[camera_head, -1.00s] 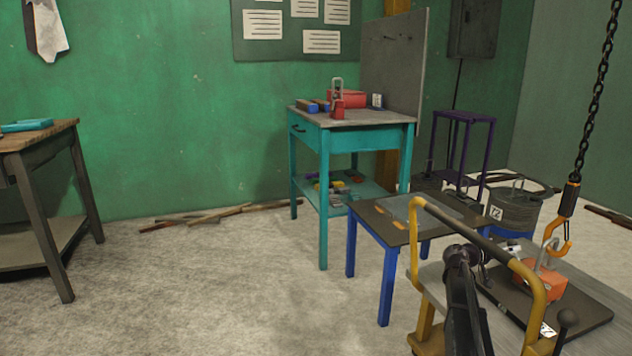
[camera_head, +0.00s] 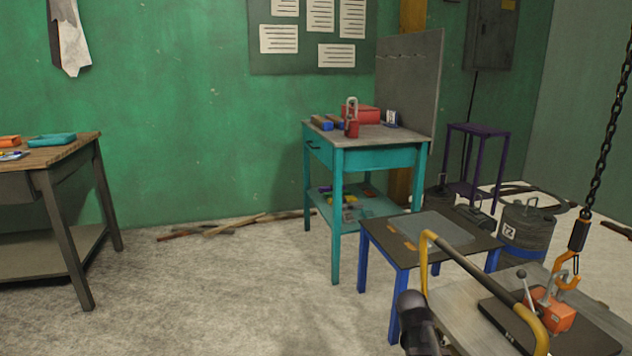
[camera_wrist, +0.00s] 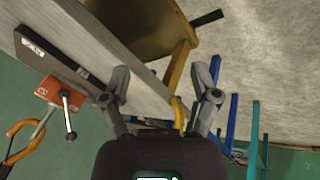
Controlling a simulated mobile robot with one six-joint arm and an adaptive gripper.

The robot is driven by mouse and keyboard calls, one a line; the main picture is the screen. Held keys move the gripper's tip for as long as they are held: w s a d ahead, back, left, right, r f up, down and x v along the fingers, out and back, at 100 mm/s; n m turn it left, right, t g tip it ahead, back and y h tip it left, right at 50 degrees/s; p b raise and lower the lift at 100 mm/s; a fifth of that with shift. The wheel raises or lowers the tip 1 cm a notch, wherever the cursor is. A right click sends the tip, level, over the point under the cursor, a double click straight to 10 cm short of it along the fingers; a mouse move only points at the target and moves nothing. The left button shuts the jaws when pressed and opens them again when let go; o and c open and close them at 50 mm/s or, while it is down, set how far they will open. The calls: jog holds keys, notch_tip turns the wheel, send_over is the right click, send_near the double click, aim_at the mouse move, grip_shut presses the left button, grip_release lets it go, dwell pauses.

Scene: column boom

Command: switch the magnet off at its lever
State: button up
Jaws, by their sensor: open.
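The magnet is an orange block (camera_head: 553,311) on a dark flat plate (camera_head: 590,342) at the lower right of the head view. Its lever (camera_head: 527,286) is a thin rod with a round knob, standing up on the block's left side. An orange hook (camera_head: 567,272) hangs on a chain at the magnet's grey shackle; I cannot tell whether they touch. In the wrist view the magnet (camera_wrist: 60,92) and the dark-knobbed lever (camera_wrist: 69,118) lie left of my gripper (camera_wrist: 162,80). My gripper is open and empty, apart from the lever. Its fingers do not show in the head view.
A yellow bent rail with a dark bar (camera_head: 470,267) stands in front of the magnet. A small blue-legged table (camera_head: 462,222) is behind it, and a teal workbench (camera_head: 385,158) farther back.

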jog(key=s+a+r+n+g+y+p, duration=0.1)
jog(key=s+a+n+y+p, duration=0.1)
jog(key=s+a, duration=0.35)
jog(key=s+a+r+n+y+p, duration=0.2)
jog(key=s+a+y, duration=0.1)
jog(key=a, duration=0.5)
notch_tip(320, 180, up, 36)
jog(key=p, duration=3.6)
jog(key=shift+d+r, duration=0.2)
jog(key=shift+d, duration=0.15)
